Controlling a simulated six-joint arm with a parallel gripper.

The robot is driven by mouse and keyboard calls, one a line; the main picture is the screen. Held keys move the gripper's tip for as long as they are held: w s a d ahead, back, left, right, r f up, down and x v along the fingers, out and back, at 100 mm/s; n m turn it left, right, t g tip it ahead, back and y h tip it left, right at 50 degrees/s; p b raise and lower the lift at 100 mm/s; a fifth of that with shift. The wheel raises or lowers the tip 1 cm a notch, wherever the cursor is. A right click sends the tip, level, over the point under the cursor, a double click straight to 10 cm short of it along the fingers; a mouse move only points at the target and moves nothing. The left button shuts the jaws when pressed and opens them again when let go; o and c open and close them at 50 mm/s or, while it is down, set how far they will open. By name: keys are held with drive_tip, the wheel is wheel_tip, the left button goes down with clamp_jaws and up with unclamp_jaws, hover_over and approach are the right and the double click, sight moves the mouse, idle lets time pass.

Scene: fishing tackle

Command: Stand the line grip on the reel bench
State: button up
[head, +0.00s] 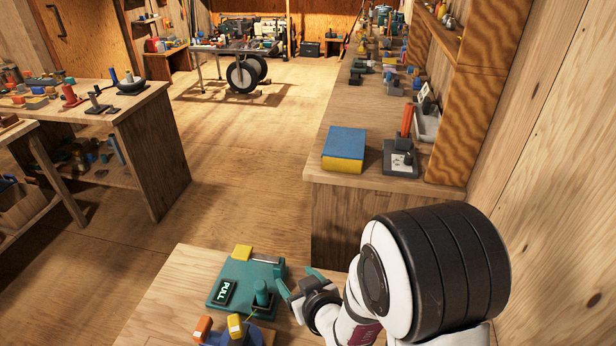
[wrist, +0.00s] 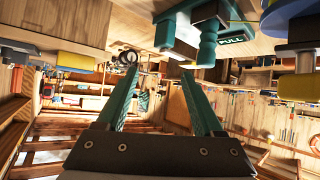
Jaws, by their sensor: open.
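My gripper (head: 297,284) has teal fingers and is open and empty beside a teal device on the near table (head: 185,285). In the wrist view the open fingers (wrist: 169,72) point away with nothing between them. The teal device (head: 236,280) has a dark PULL plate, a yellow block and a round teal knob (head: 261,292); it also shows tilted at the top of the wrist view (wrist: 212,12). No label marks the line grip or the reel bench, and I cannot tell which things they are.
Orange and blue parts (head: 235,325) stand on the near table's front edge, partly cut off. A long bench (head: 335,188) on the right holds a blue and yellow box (head: 344,148) and a black stand with an orange handle (head: 400,155). Crowded benches stand left (head: 150,95).

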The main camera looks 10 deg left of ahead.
sight(263, 294)
drive_tip(key=s+a+f+y, duration=0.1)
drive_tip(key=s+a+f+n+y, duration=0.1)
drive_tip(key=a, duration=0.1)
drive_tip(key=s+a+f, duration=0.1)
drive_tip(key=a+f, duration=0.1)
drive_tip(key=shift+a+y, duration=0.25)
drive_tip(key=shift+y, duration=0.15)
drive_tip(key=shift+w+a+f, duration=0.1)
drive_tip(key=shift+a+f, duration=0.1)
drive_tip(key=shift+f, duration=0.15)
drive_tip(key=x, duration=0.7)
drive_tip(key=shift+r, duration=0.1)
clamp_jaws()
